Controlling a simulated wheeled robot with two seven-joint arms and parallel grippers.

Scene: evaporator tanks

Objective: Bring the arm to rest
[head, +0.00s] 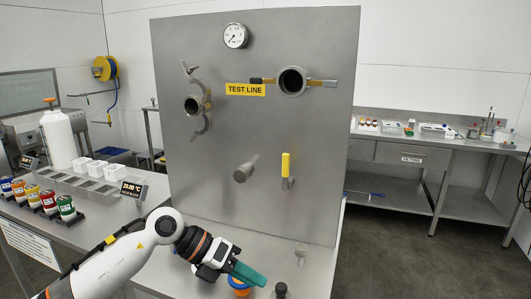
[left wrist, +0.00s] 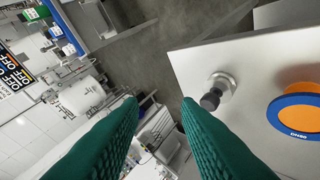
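My left arm comes in from the lower left in the head view. Its left gripper (head: 250,274) has green fingers and is low over the steel bench top in front of the upright panel. In the left wrist view the two green fingers (left wrist: 160,103) stand apart with nothing between them. An orange disc with a blue rim (head: 239,284) lies just below the gripper, partly hidden by it. The disc also shows in the left wrist view (left wrist: 299,117), right of the fingers. My right gripper is not in view.
The steel panel (head: 222,146) carries a gauge (head: 235,36), ports and a yellow-handled valve (head: 286,166). A black-topped fitting (head: 281,290) and a grey knob (head: 301,252) stand on the bench. Colored jars (head: 48,201) stand at left. The floor at right is mostly clear.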

